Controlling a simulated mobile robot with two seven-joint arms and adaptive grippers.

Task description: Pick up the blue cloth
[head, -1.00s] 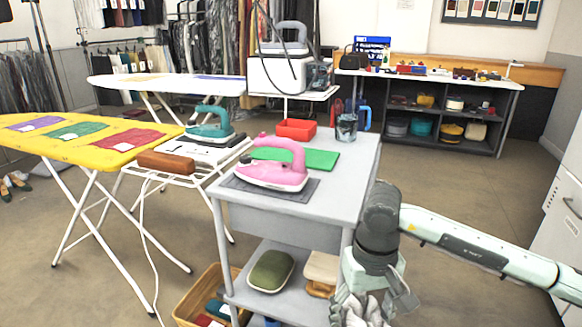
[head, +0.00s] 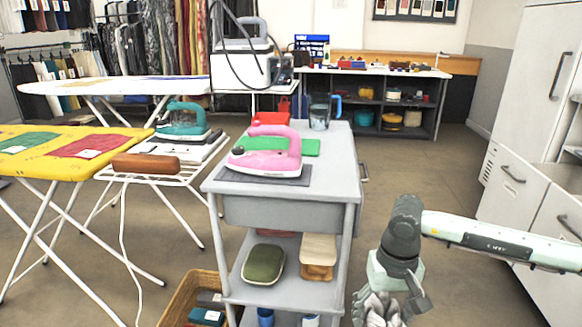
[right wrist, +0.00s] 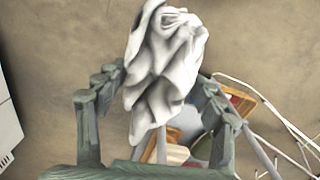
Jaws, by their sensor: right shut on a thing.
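My right gripper (head: 385,308) is at the lower right of the head view, over the floor to the right of the grey cart. It is shut on a crumpled pale grey-white cloth (right wrist: 165,62), which hangs between its fingers in the right wrist view. The held cloth looks white rather than blue. A flat dark blue piece (head: 165,77) lies on the white ironing board (head: 60,87) at the back left, far from the gripper; I cannot tell for certain that it is a cloth. My left gripper is not in view.
The grey cart (head: 335,180) carries a pink iron (head: 272,155) and stands ahead. A yellow ironing board (head: 30,165) with green and red cloths is at left. White cabinets (head: 530,190) stand close at right. Floor between cart and cabinets is clear.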

